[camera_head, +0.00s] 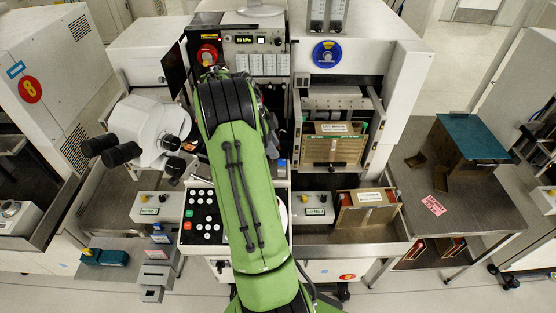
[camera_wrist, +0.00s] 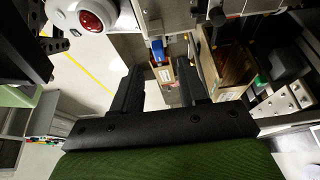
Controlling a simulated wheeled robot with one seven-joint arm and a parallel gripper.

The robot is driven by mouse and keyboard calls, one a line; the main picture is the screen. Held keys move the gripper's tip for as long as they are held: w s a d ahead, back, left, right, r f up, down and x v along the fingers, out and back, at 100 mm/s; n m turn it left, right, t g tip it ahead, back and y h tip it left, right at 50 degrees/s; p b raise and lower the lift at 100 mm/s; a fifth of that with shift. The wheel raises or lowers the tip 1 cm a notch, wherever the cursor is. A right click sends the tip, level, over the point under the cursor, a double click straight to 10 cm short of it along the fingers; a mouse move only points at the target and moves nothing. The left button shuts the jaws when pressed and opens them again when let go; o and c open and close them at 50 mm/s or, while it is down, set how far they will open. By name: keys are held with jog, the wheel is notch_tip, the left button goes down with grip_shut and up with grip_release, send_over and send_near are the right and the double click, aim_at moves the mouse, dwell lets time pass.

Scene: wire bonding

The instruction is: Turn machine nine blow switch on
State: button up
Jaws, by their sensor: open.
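The machine (camera_head: 375,55) stands straight ahead, with a panel of dials and a small display (camera_head: 243,39) at its top. A black button panel (camera_head: 205,215) and two small white control boxes, left (camera_head: 150,209) and right (camera_head: 312,212), sit low on its front. I cannot tell which control is the blow switch. My green arm covers the middle of the machine and hides my gripper in the head view. In the wrist view my gripper (camera_wrist: 160,84) is open, with nothing between its black fingers. A blue-topped piece (camera_wrist: 157,50) shows beyond the fingertips.
A microscope (camera_head: 150,130) stands left of my arm. A brown magazine (camera_head: 367,210) sits on the tray at right, and another (camera_head: 333,150) is in the machine's bay. A white housing with a red dome (camera_wrist: 90,20) is close at upper left in the wrist view.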

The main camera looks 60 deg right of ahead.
aim_at(282, 160)
jog(key=x, duration=0.5)
jog(key=shift+s+r, duration=0.1)
jog(key=shift+s, duration=0.1)
jog(key=shift+f, duration=0.3)
grip_shut()
